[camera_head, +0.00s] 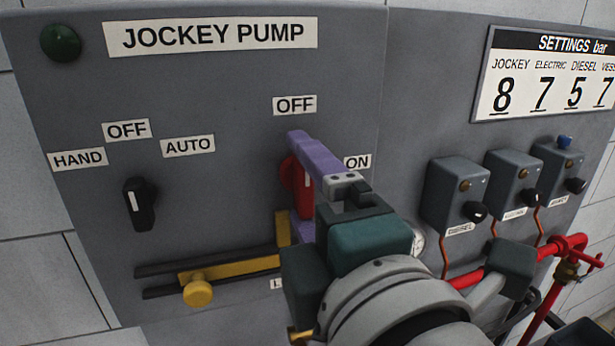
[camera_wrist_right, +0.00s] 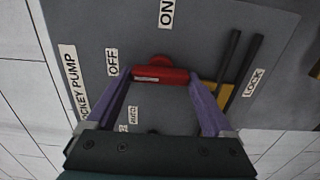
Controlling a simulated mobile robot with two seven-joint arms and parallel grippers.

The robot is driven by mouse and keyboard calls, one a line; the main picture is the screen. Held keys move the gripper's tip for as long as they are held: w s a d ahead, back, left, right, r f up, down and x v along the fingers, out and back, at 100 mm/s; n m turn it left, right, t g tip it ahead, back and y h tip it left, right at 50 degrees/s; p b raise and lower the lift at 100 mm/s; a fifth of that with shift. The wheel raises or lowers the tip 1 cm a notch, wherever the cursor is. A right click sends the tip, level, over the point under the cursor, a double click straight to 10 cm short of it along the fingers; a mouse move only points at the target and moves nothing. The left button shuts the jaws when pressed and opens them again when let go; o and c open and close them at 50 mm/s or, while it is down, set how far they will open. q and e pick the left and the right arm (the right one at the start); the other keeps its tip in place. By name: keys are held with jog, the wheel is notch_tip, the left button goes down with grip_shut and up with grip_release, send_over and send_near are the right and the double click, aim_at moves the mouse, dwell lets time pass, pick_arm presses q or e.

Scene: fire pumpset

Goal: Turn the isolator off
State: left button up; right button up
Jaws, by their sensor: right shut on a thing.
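The isolator is a red handle (camera_head: 297,188) on the grey JOCKEY PUMP panel (camera_head: 230,90). It stands nearly upright in the head view, below the OFF label (camera_head: 295,105) and left of the ON label (camera_head: 357,162). In the right wrist view the red handle (camera_wrist_right: 160,75) lies across the picture, its long axis roughly toward the OFF label (camera_wrist_right: 112,62). My right gripper (camera_head: 298,185) has purple fingers, one at each end of the handle, shut on it. The gripper body hides part of the panel. My left gripper is not in view.
A yellow sliding bar (camera_head: 230,268) with a knob runs below, in dark rails. A black HAND/OFF/AUTO selector (camera_head: 138,204) is at left. Pressure switch boxes (camera_head: 455,192) and red pipes (camera_head: 545,310) stand at right.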

jog(key=o, duration=1.1)
jog(key=shift+s+d+f, duration=0.1)
jog(key=shift+s+d, duration=0.05)
jog(key=shift+s, duration=0.35)
jog(key=b+v, duration=0.3)
jog(key=v, duration=0.6)
